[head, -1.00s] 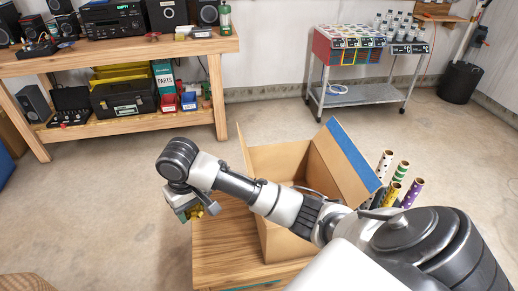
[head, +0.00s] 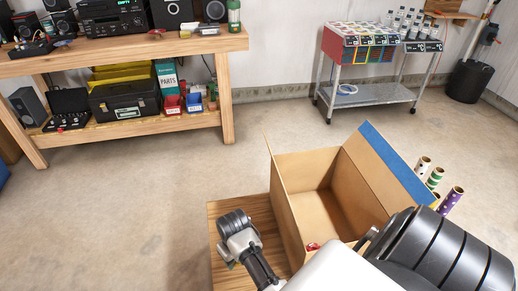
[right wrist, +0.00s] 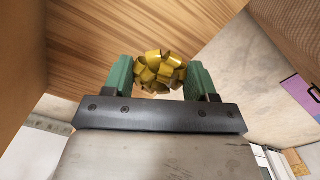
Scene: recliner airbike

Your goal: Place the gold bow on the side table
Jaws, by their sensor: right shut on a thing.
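The gold bow (right wrist: 160,72) is shiny and looped. In the right wrist view it sits between the green fingers of my right gripper (right wrist: 161,80), which is shut on it. A wood-grained top (right wrist: 110,25) shows beyond the bow; I cannot tell the gap between them. In the head view the wooden side table (head: 226,212) is at the bottom centre, beside the open cardboard box. My right wrist is over the table there, and the bow is hidden. My left gripper is not in view.
The open cardboard box (head: 388,172) stands right of the bare wooden top, its flaps raised. A small red item (head: 312,246) shows in it. A workbench (head: 120,54) and a metal cart (head: 372,95) stand farther back, with clear floor between.

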